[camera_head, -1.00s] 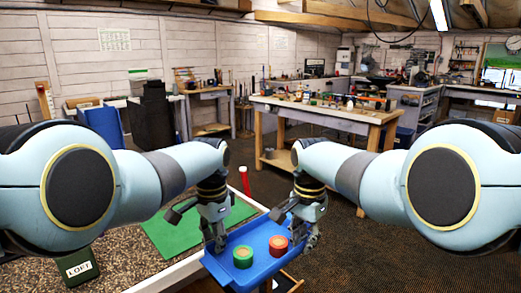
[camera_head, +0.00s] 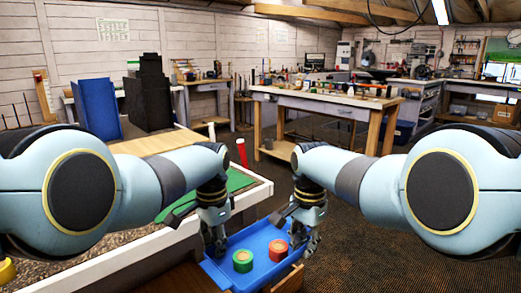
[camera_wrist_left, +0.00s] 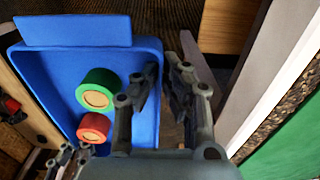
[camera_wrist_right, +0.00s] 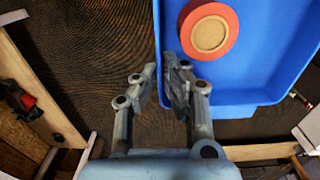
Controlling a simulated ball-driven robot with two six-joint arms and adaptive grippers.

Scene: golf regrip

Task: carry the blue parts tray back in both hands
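The blue parts tray (camera_head: 254,237) is in front of me, between my two grippers. It carries a green roll (camera_head: 242,261) and a red roll (camera_head: 278,249) with tan centres, side by side. My left gripper (camera_head: 217,248) is at the tray's left wall; in the left wrist view its fingers (camera_wrist_left: 164,75) straddle the rim and look closed on it. My right gripper (camera_head: 304,243) is at the right wall; in the right wrist view its fingers (camera_wrist_right: 161,70) straddle that rim and look closed on it. The tray looks about level.
A bench with a green mat (camera_head: 240,181) and pale edging lies just beyond and left of the tray. Wooden parts (camera_head: 291,279) show close under the tray. A wooden workbench (camera_head: 330,105) stands further back. Dark open floor (camera_head: 390,210) lies to the right.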

